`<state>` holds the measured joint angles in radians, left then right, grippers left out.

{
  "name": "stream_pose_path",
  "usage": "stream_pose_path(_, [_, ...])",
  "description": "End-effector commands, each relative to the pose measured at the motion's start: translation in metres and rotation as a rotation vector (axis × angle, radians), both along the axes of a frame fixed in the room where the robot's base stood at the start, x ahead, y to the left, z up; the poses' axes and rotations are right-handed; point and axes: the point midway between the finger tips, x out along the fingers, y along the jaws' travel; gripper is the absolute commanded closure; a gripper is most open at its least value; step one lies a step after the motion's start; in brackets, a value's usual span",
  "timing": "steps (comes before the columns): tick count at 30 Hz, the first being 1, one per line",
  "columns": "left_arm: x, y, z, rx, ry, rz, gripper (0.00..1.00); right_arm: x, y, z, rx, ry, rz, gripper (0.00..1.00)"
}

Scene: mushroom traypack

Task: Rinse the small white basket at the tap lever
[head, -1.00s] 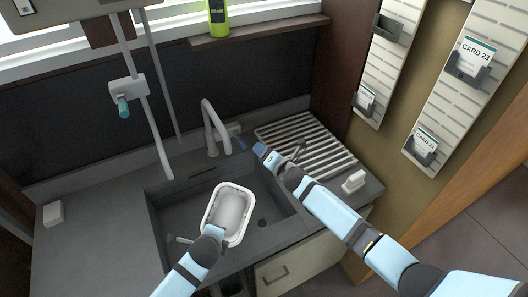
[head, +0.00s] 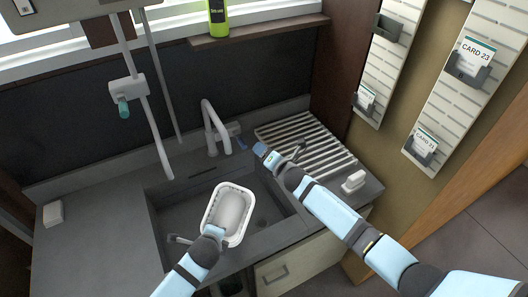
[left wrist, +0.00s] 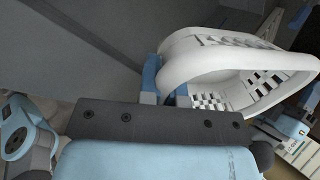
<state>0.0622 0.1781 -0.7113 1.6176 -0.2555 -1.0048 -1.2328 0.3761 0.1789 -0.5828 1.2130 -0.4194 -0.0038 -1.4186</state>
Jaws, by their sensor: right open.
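The small white basket (head: 248,199) is held over the sink (head: 285,206), tilted with its open side showing. My left gripper (left wrist: 166,88) has its blue fingers either side of the basket's near rim, which also shows in the left wrist view (left wrist: 178,64). The grey tap (head: 209,121) stands behind the sink, its spout above and behind the basket. The small blue tap lever (head: 241,143) is at the tap's right. My right gripper (head: 262,150) is open just right of the lever; I cannot tell whether they touch. I cannot make out water.
A ribbed drying rack (head: 325,148) lies right of the sink under my right arm. A small white block (head: 353,182) is at the counter's right end, another (head: 53,213) at the left. A green bottle (head: 217,14) stands on the shelf. The left counter is mostly clear.

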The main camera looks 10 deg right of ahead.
Motion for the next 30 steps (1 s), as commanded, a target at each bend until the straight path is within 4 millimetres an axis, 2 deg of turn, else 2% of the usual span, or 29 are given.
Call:
stream_pose_path(18, [-0.045, -0.002, 0.036, 0.000, -0.001, -0.001, 1.00, 0.000, 0.000, 0.001, 0.000, 0.000, 0.000, 0.52])
stream_pose_path(30, [-0.048, -0.002, 0.038, 0.000, 0.000, 0.000, 1.00, 0.000, 0.000, 0.001, 0.000, 0.000, 0.000, 0.52])
